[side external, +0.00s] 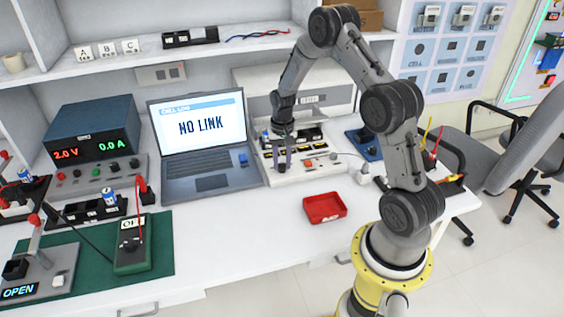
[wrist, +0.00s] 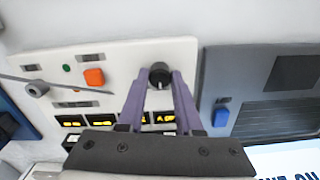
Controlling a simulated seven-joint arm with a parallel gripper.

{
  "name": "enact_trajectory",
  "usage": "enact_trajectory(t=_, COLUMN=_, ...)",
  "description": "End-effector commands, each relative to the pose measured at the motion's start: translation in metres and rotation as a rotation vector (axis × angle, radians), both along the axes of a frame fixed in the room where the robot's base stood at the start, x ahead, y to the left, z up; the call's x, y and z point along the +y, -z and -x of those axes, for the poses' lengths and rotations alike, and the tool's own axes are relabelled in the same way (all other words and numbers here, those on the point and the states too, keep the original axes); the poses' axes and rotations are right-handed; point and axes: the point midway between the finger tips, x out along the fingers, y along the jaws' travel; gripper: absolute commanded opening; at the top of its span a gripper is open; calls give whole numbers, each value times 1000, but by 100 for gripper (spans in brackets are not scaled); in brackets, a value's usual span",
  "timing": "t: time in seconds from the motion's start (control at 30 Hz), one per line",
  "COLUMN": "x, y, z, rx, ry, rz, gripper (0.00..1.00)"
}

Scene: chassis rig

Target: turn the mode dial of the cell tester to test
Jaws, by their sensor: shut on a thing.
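The cell tester (side external: 318,174) is a low white box on the bench, right of the laptop; its panel (wrist: 118,58) fills the left and middle of the wrist view. The mode dial (wrist: 159,73) is a round black knob near the panel's laptop-side edge. My gripper (wrist: 160,80) has purple fingers, shut on the dial from both sides. In the side view my gripper (side external: 284,166) points down onto the tester's left part and hides the dial. A pale mark shows on the dial, but I cannot read its setting.
The laptop (side external: 205,183) reads NO LINK and stands close to the left of the tester.

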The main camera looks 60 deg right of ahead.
Motion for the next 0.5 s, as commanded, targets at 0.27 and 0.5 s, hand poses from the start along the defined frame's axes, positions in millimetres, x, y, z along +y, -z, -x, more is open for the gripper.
enact_trajectory(t=0.27, x=0, y=-1, z=0, rx=-1, ry=3, rz=1, gripper=0)
enact_trajectory(t=0.5, x=0, y=-1, z=0, rx=0, ry=2, rz=0, gripper=61)
